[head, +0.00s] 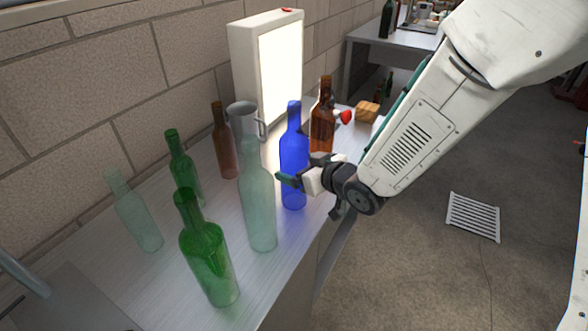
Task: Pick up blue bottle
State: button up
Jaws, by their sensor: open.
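The blue bottle (294,151) stands upright on the metal table (167,274), in front of the lit panel. My gripper (288,180) is open and reaches in from the right at the height of the bottle's lower body. One finger shows across the front of the bottle's left side; the other finger is hard to make out. I cannot tell whether the gripper touches the bottle. A clear pale green bottle (258,205) stands close at the left and nearer, by the fingertip.
Green bottles (209,258) (184,168), a pale bottle (137,215) and a brown bottle (224,145) stand to the left. An amber bottle (321,125) stands behind right. A grey funnel (243,118), light panel (281,70) and wooden block (367,112) are behind. Open floor lies right.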

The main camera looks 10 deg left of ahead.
aim_at(299, 131)
jog(key=shift+x, duration=1.5)
jog(key=c, duration=1.4)
jog(key=shift+r, duration=5.05)
